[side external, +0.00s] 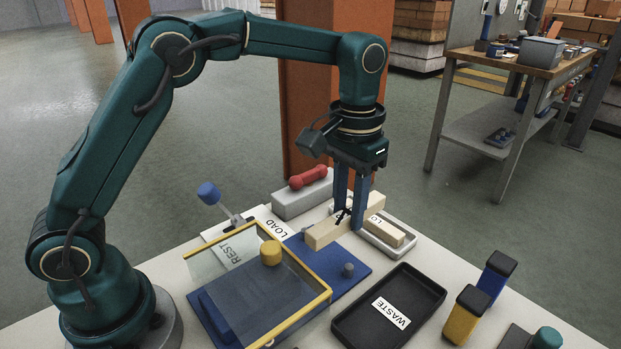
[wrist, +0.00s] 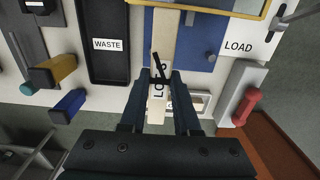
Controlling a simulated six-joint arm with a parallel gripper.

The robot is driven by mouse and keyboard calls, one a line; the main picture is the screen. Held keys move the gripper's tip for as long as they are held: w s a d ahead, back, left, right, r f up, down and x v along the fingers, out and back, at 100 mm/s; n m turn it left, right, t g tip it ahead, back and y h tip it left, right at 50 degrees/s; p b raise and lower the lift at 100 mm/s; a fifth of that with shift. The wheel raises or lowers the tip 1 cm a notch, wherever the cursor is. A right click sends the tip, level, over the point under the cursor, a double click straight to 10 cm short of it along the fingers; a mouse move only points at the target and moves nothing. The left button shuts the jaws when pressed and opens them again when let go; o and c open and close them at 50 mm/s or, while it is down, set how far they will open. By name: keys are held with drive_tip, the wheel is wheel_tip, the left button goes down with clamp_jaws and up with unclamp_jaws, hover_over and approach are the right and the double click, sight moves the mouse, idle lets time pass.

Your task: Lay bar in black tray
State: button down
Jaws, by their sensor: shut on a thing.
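My gripper (side external: 350,212) is shut on a pale wooden bar (side external: 322,235) with black lettering partly hidden by the fingers. In the wrist view the bar (wrist: 163,35) runs lengthwise between the fingers (wrist: 160,78), and a thin black crossed piece shows on it. The bar is level, over the blue board's far edge and the pale tray; I cannot tell how much gap is under it. The black tray (side external: 415,290), labelled WASTE, is empty apart from its label and lies to the front right of the bar. It also shows in the wrist view (wrist: 105,20), left of the bar.
A pale tray (side external: 368,238) holds another wooden block (side external: 386,231). A yellow-framed clear lid (side external: 310,308) with a yellow knob stands over the blue board (side external: 345,285). Yellow (side external: 461,322) and blue (side external: 493,280) posts stand right of the black tray. A red-handled grey block (side external: 300,200) is behind.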

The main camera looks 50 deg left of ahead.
hover_over(391, 313)
wheel_tip(391, 313, down, 6)
drive_tip(key=shift+a+f, duration=0.1)
drive_tip(key=shift+f, duration=2.1)
drive_tip(key=shift+f, duration=0.15)
drive_tip(key=c, duration=0.6)
unclamp_jaws()
drive_tip(key=shift+c, duration=0.2)
